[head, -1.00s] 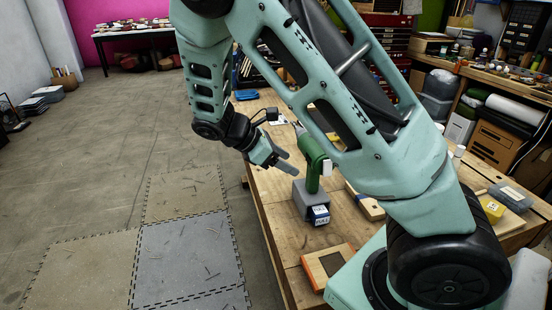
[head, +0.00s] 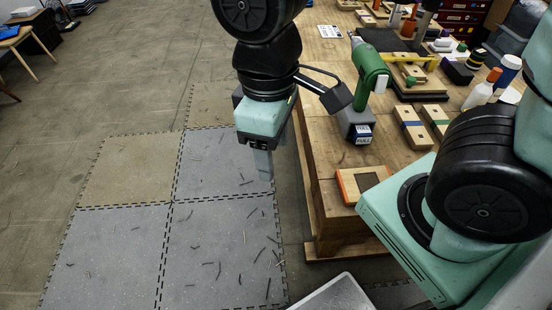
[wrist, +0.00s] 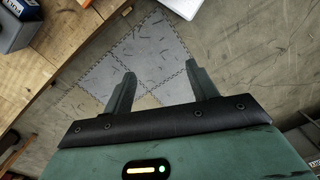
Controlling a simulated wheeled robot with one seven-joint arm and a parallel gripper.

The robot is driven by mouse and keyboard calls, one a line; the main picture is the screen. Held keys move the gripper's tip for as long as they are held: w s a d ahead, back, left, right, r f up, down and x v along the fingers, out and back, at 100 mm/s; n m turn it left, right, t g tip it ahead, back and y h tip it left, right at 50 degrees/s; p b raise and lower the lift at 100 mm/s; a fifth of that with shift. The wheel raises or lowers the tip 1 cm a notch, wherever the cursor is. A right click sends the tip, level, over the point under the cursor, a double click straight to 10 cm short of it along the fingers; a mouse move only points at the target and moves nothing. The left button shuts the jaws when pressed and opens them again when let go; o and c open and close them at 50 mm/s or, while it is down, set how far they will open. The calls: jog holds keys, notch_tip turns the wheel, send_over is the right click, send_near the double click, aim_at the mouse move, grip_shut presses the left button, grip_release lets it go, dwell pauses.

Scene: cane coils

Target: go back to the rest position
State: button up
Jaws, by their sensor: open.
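My gripper (head: 262,165) hangs pointing down over the floor mats, just left of the workbench edge in the head view. In the wrist view my gripper (wrist: 163,88) shows two fingers spread apart with only mats and floor between them. It is open and empty. My arm is folded, with its upper part running out of the top of the head view.
The wooden workbench (head: 325,205) bears a green drill (head: 368,75) on a grey block (head: 356,125), an orange-framed block (head: 362,183) and several bottles and wooden pieces. Grey and tan mats (head: 220,245) with scattered dark strips cover the floor.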

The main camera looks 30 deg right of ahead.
jog(key=shift+s+a+r+m+t+y, duration=0.15)
jog(key=shift+s+a, duration=0.1)
jog(key=shift+s, duration=0.3)
jog(key=shift+s+a+m+t+y, duration=0.1)
jog(key=shift+s+a, duration=0.2)
jog(key=shift+s, duration=0.3)
jog(key=shift+s+a+r+m+t+y, duration=0.15)
jog(key=shift+s+a, duration=0.1)
jog(key=shift+s, duration=0.3)
jog(key=shift+f, duration=0.1)
